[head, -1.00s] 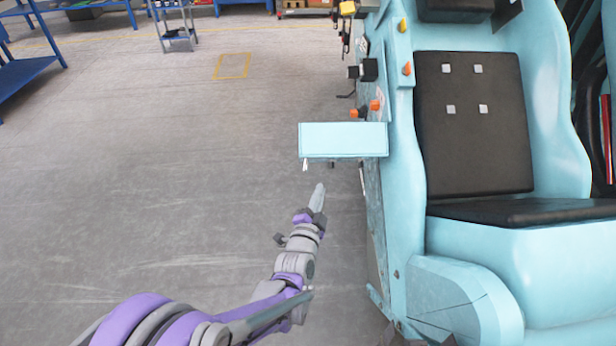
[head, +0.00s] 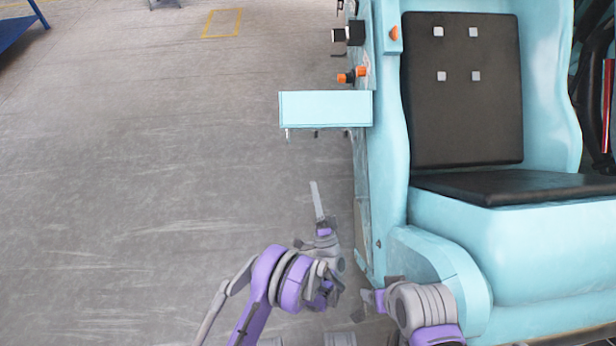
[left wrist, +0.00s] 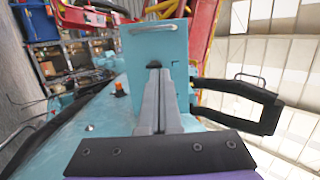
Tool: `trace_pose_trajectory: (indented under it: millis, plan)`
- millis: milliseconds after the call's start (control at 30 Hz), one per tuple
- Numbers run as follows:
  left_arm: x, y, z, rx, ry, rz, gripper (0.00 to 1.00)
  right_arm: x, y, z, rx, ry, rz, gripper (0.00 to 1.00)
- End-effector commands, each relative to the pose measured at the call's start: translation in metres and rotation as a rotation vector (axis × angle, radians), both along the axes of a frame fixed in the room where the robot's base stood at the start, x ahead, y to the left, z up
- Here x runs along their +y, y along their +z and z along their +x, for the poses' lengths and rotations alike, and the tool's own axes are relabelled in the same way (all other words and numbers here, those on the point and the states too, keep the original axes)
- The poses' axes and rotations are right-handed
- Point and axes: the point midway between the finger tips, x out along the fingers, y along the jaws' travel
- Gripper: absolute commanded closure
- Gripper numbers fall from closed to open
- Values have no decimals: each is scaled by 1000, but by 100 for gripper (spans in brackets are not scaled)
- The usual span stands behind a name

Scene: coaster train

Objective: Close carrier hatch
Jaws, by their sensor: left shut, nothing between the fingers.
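The carrier hatch (head: 326,108) is a light blue flat panel that sticks out to the left from the side of the light blue carrier (head: 450,235). It stands open. My left gripper (head: 316,188) is shut and empty, below the hatch in the head view and apart from it there. In the left wrist view the shut fingers (left wrist: 157,75) point up at a light blue panel with a thin handle (left wrist: 155,42), probably the hatch; contact cannot be told. My right arm shows at the bottom of the head view, but its fingers are not clear (head: 371,299).
A black padded seat (head: 462,90) fills the carrier to the right. Orange knobs (head: 352,75) stick out from its side above the hatch. Open grey floor (head: 150,180) lies to the left. A black loop-shaped part (left wrist: 245,103) stands right of the fingers in the left wrist view.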

Motion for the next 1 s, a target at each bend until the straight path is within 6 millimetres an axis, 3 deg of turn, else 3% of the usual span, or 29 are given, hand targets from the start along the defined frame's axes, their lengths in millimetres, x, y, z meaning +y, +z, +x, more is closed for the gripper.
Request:
trace_pose_trajectory:
  millis: [400,633,1000]
  plan:
    - [15,57,65,1,0,1,100,0,-7,1,2,0,0,26]
    - [41,68,77,1,0,0,100,0,-12,2,3,0,0,26]
    - [46,71,80,1,-2,0,100,0,-12,2,3,0,0,26]
